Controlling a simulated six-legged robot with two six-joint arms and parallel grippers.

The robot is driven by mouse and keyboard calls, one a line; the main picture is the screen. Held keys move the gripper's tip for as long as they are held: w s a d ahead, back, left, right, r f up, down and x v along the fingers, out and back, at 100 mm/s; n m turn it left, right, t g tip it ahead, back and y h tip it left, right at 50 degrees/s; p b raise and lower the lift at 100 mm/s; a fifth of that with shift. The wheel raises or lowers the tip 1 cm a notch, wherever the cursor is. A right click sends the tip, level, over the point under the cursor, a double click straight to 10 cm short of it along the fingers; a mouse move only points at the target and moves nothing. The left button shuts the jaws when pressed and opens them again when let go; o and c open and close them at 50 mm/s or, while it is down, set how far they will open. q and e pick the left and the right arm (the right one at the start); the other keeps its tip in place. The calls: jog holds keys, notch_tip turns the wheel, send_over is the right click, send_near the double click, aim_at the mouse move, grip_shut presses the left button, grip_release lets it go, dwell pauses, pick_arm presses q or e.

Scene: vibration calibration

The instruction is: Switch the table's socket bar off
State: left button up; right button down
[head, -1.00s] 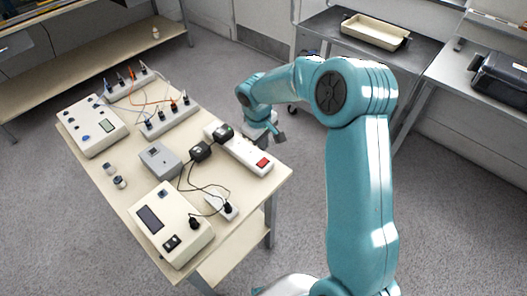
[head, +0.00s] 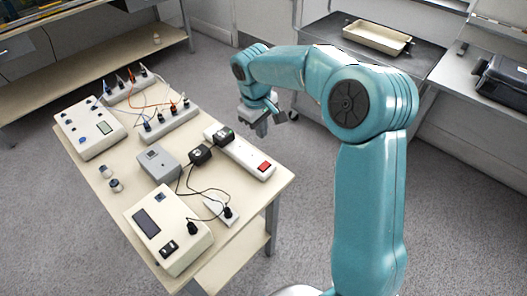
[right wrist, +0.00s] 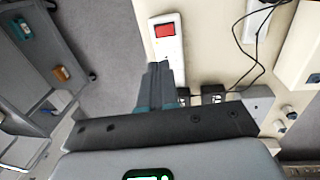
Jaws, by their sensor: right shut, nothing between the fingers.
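The white socket bar (head: 247,155) lies along the right edge of the table (head: 100,205). My right gripper (head: 262,131) is shut and empty, above the bar's far part and apart from the switch. In the right wrist view the shut fingers (right wrist: 158,82) point towards the bar's switch end, with the red switch (right wrist: 165,30) ahead of them. The fingers hide part of the bar. I cannot tell the switch's position. My left gripper is not in view.
A grey box (head: 158,163), a cream meter box (head: 168,230) and a small white socket block (head: 220,208) stand left of the bar, with black cables between. Another socket strip (head: 170,125) with plugs lies farther back. Floor is clear right of the table.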

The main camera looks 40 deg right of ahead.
jog(key=b, duration=0.1)
send_near(266, 163)
jog(key=f, duration=0.6)
jog(key=shift+d+f+b, duration=0.35)
jog(key=shift+d+f, duration=0.05)
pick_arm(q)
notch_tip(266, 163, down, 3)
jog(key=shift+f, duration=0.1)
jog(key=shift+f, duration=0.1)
pick_arm(e)
jog(key=shift+w+f, duration=0.1)
